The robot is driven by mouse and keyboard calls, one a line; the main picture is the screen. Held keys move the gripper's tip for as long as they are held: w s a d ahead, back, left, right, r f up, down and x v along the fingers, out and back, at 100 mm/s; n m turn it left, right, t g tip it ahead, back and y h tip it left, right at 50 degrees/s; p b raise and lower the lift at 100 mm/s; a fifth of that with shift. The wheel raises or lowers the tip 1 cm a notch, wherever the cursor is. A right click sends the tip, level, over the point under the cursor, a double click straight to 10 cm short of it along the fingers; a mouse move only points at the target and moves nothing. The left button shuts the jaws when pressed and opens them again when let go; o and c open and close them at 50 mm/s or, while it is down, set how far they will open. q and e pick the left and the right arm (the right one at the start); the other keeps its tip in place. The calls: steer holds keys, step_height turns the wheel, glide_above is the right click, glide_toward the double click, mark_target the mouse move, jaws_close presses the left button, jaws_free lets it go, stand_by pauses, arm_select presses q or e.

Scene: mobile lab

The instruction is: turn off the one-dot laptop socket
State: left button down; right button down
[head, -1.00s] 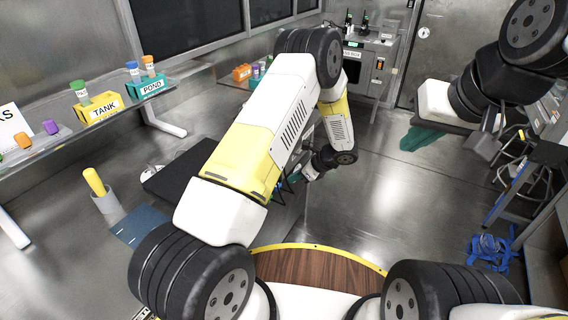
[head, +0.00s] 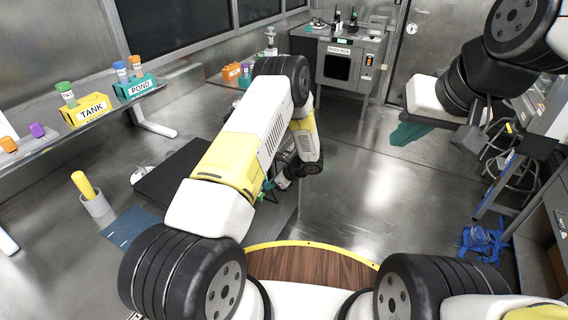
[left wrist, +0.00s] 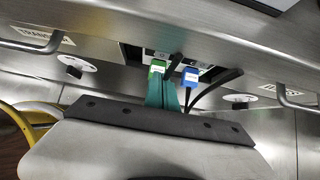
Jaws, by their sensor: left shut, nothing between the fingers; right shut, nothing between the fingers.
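In the left wrist view a recessed socket panel (left wrist: 135,54) sits in a metal front. A green tag (left wrist: 157,66) and a blue tag (left wrist: 191,75) with black cables are at it. The dots and switches are too small to read, so I cannot tell which socket has one dot. My left gripper (left wrist: 164,92) has its teal fingers shut and empty, pointing at the panel just by the green tag; contact is unclear. In the head view my left gripper (head: 266,188) is mostly hidden by my arm. My right gripper (head: 409,133) is shut and empty, off to the right.
Metal handles (left wrist: 290,99) flank the panel. The head view shows a shelf with a yellow TANK rack (head: 86,110) and teal POND rack (head: 136,89), a PASS BOX (head: 338,66) at the back, a holder (head: 97,206) at left and blue straps (head: 484,240) on the floor.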

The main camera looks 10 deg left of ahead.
arm_select(q)
steer(key=shift+w+a+f, duration=0.15)
steer(key=shift+w+a, duration=0.2)
steer(key=shift+a, duration=0.5)
steer(key=shift+w+a+f, duration=0.1)
steer(key=shift+w+a, duration=0.2)
steer(key=shift+a, duration=0.5)
steer(key=shift+f, duration=0.1)
